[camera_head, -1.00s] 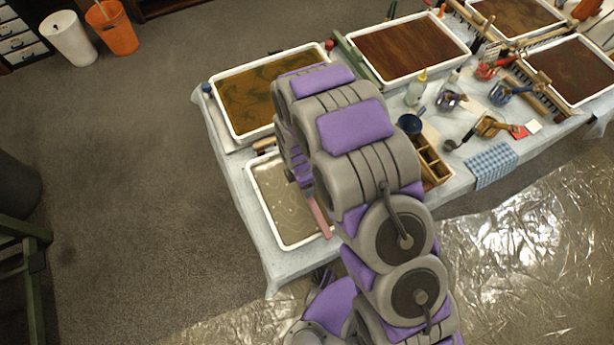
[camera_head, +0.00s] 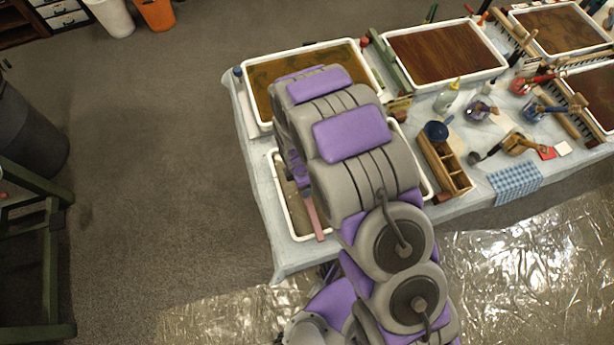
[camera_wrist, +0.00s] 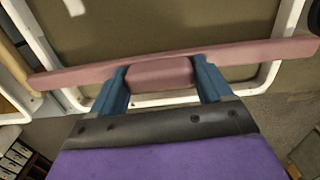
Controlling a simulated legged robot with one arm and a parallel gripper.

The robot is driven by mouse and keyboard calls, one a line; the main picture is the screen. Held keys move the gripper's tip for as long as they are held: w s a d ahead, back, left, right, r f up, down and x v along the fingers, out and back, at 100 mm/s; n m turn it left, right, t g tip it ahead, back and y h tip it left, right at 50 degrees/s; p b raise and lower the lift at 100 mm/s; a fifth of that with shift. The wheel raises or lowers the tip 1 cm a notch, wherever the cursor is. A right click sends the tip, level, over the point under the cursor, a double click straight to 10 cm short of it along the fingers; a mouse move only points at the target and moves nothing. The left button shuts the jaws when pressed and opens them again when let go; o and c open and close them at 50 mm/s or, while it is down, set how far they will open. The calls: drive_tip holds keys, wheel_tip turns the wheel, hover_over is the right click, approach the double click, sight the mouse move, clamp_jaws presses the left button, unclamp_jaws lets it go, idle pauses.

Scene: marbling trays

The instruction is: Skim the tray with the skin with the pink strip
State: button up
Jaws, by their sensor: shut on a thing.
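The pink strip (camera_wrist: 245,54) is a long bar with a thicker pink block at its middle. My gripper (camera_wrist: 160,72) is shut on that block, with one blue finger at each end. In the head view part of the strip (camera_head: 314,216) shows beside my arm, over the front left tray (camera_head: 286,208). This tray has a white rim and a dull grey-brown surface, largely hidden by my arm. In the wrist view the strip lies across the near rim of a white tray (camera_wrist: 180,99). I cannot tell whether it touches the surface. My gripper is hidden in the head view.
A tray with green-brown swirls (camera_head: 249,104) stands behind, and a red-brown tray (camera_head: 505,65) right of that. A wooden compartment box (camera_head: 437,172), several tools and a checked cloth (camera_head: 515,182) lie to the right. A green frame (camera_head: 52,250) stands on the floor at left.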

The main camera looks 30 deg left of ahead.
drive_tip(key=shift+s+a+p, duration=0.15)
drive_tip(key=shift+s+a, duration=0.65)
drive_tip(key=shift+s, duration=0.15)
drive_tip(key=shift+s+a+p, duration=0.15)
drive_tip(key=shift+s+a, duration=0.6)
drive_tip(key=shift+s, duration=0.2)
drive_tip(key=shift+s+a+r, duration=0.1)
drive_tip(key=shift+r, duration=0.05)
drive_tip(key=shift+r+p, duration=0.85)
drive_tip(key=shift+r, duration=1.5)
drive_tip(key=shift+r, duration=0.1)
wheel_tip(320, 180, up, 4)
drive_tip(key=shift+f+p, duration=0.1)
drive_tip(key=shift+p, duration=0.6)
